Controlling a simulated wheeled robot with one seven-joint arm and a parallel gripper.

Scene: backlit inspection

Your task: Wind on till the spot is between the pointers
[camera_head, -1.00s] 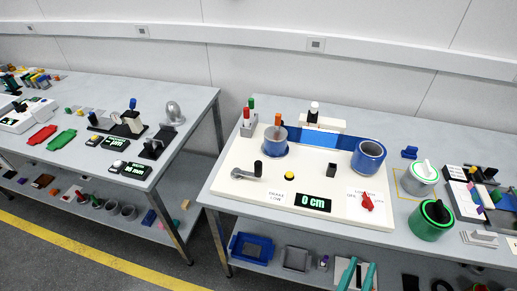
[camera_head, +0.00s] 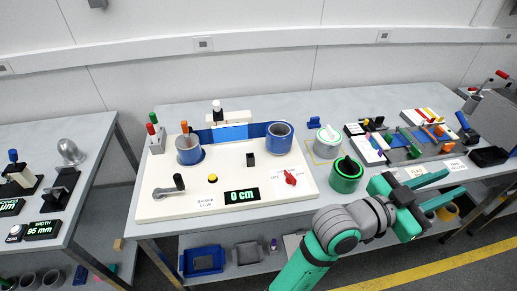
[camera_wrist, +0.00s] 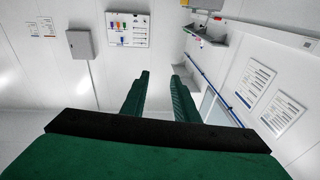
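The white inspection board (camera_head: 150,210) lies on the middle table in the head view. A crank with a black knob (camera_head: 179,182) is at its front left. A blue-rimmed reel (camera_head: 188,150) stands at the left and another reel (camera_head: 279,138) at the right, with a blue web running between them past a lit window (camera_head: 229,133). The display (camera_head: 242,196) reads 0 cm. A red lever (camera_head: 290,178) sits at the front right. No spot or pointers can be made out. My gripper (camera_head: 445,187) is open and empty, right of the board; its two fingers show apart in the wrist view (camera_wrist: 160,95).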

